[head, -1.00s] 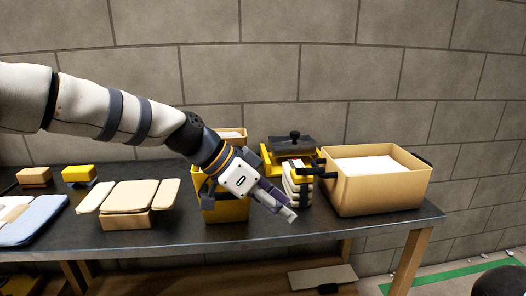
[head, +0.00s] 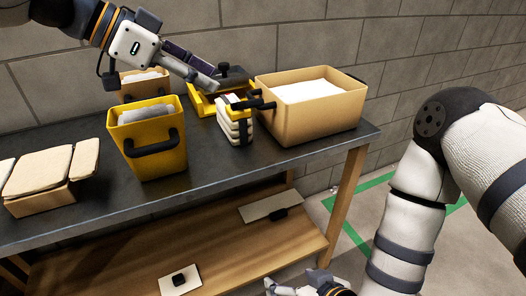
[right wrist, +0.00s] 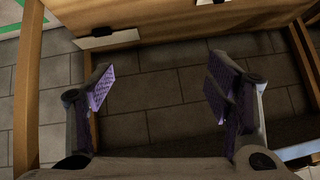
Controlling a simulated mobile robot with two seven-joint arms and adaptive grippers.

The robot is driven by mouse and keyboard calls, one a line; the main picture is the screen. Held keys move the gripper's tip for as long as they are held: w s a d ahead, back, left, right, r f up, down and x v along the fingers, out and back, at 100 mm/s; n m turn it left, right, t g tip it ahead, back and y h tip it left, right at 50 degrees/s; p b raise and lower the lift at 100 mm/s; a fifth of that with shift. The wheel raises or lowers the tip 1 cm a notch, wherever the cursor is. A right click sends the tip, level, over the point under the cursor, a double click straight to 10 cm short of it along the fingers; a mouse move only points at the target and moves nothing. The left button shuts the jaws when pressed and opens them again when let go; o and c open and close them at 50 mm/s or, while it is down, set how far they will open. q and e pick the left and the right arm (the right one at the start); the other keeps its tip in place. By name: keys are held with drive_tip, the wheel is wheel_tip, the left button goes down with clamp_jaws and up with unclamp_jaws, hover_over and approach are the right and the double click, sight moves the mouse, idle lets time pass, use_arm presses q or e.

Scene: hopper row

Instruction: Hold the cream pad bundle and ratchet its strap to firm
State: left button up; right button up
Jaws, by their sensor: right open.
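The cream pad bundle (head: 233,126) is an upright stack of cream pads with a dark strap around it. It stands on the dark bench against the left side of the tan bin. A yellow and black ratchet (head: 250,103) sits at its top. My left gripper (head: 216,78) is above and to the left of the bundle, seemingly apart from it; its finger gap is unclear from this angle. My right gripper (head: 292,288) is low at the bottom edge, below the bench top and partly cut off. In the right wrist view (right wrist: 160,88) its fingers are apart and empty.
A tan bin (head: 312,118) with white contents stands right of the bundle. A yellow bin (head: 152,165) with a black handle is to the left. A yellow tray (head: 202,103) lies behind. The bench front (head: 240,160) is clear. A lower wooden shelf (head: 230,240) holds flat boards.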

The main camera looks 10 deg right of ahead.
drive_tip(key=w+a+r+t+y, duration=0.1)
drive_tip(key=w+a+r+t, duration=0.25)
drive_tip(key=w+r, duration=0.6)
drive_tip(key=n+t, duration=0.1)
drive_tip(key=t, duration=0.5)
approach(243, 127)
drive_tip(key=shift+y, duration=0.3)
drive_tip(key=x, duration=0.9)
drive_tip(key=shift+w+d, duration=0.15)
drive_tip(key=shift+d, duration=0.05)
drive_tip(key=shift+w+a, duration=0.2)
drive_tip(key=shift+w, duration=0.3)
drive_tip(key=c, duration=1.5)
drive_tip(key=o, duration=0.6)
drive_tip(key=c, duration=0.3)
